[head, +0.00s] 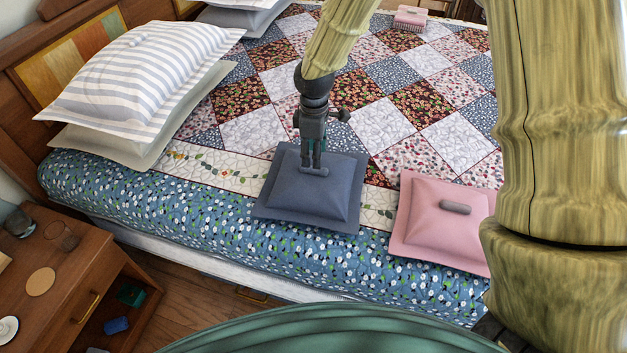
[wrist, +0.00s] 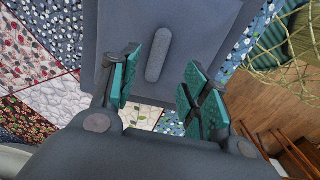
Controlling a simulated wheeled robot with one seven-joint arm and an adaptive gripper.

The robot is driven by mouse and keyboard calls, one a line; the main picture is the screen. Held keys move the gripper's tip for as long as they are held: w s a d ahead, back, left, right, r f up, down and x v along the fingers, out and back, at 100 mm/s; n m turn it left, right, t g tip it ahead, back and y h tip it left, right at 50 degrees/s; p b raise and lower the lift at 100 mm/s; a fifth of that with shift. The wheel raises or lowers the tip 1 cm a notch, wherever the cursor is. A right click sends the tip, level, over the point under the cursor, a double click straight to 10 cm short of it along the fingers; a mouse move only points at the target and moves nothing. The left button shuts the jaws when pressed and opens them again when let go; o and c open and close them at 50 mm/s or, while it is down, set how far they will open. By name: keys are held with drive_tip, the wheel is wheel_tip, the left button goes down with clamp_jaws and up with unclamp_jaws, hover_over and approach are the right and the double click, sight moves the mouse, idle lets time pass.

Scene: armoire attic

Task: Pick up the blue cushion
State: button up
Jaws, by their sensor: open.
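The blue cushion (head: 335,205) lies on the bed near its front edge, a dark blue-grey square with a raised middle and a small bar-shaped handle (head: 314,172) on top. In the wrist view the cushion (wrist: 205,30) fills the upper middle, and its handle (wrist: 158,55) lies between and a little beyond the fingertips. My gripper (head: 312,160) points down at the handle from above. Its teal-padded fingers (wrist: 158,85) are apart, one on each side of the handle's line. I cannot tell whether they touch the cushion.
A pink cushion (head: 430,230) with a grey handle lies to the right on the bed. Striped pillows (head: 140,75) are stacked at the left by the headboard. A pink box-like thing (head: 410,18) sits at the back. A wooden nightstand (head: 75,285) stands at the lower left.

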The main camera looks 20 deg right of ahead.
sight(314, 178)
drive_tip(key=shift+w+f+p, duration=0.15)
drive_tip(key=shift+f+p, duration=0.45)
drive_tip(key=shift+f, duration=2.25)
drive_tip(key=shift+c, duration=0.2)
clamp_jaws()
